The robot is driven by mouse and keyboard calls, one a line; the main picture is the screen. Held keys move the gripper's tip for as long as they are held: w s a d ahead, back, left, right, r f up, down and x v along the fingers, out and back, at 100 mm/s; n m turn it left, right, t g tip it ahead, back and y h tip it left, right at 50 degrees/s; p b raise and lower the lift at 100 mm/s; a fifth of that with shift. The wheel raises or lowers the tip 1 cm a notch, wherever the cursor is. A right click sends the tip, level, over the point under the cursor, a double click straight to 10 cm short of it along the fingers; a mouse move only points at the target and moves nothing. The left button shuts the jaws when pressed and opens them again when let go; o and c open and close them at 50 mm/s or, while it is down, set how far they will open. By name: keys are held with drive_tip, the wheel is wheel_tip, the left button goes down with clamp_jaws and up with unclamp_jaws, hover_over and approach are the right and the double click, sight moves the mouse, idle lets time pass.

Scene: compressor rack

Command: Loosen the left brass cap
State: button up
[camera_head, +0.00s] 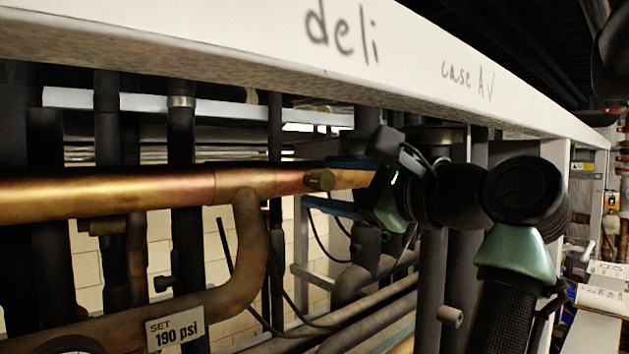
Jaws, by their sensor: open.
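A thick copper pipe (110,197) runs across the left half at mid height. A small round brass cap (320,181) sits on the pipe near its right end. Another dull brass-coloured fitting (103,226) shows under the pipe at left; I cannot tell whether it is a cap. My gripper (316,182) reaches in from the right with its blue fingers apart, one above and one below the pipe by the round cap. I see no finger clearly touching the cap. Part of the pipe's right end is hidden behind my gripper.
A white beam (250,55) with handwriting crosses above the pipe and my arm. A curved brown pipe (250,250) joins the copper pipe from below, with a "SET 190 psi" label (174,331). Dark vertical pipes (183,150) and thin cables crowd the space behind.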

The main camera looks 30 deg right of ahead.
drive_tip(key=shift+s+r, duration=0.1)
drive_tip(key=shift+s, duration=0.15)
drive_tip(key=shift+c, duration=0.3)
clamp_jaws()
